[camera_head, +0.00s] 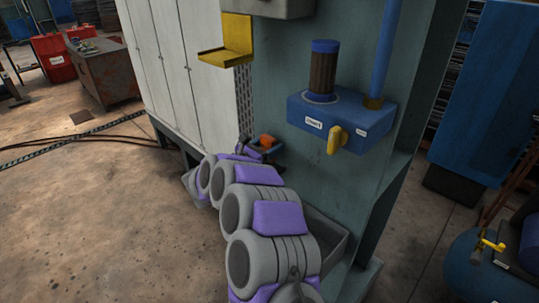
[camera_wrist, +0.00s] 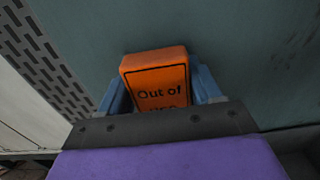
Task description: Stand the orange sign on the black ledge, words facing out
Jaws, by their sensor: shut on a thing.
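The orange sign (camera_wrist: 155,75) is a small block with a thin black border, and its black words "Out of" face my wrist camera. A lower line of words is partly hidden by my gripper's dark body. My gripper (camera_wrist: 160,88) is shut on the sign, with one blue finger at each side. The sign stands close in front of the grey-green panel; I cannot tell whether it touches it. In the head view the sign (camera_head: 267,139) is a small orange patch at the end of my arm, by the blue fingers.
A dark grey open tray (camera_head: 327,236) runs low along the panel, right of my arm. A blue box (camera_head: 345,118) with a yellow handle (camera_head: 337,139) sticks out above. A yellow bracket (camera_head: 227,45) is at upper left. Open floor (camera_head: 90,220) lies left.

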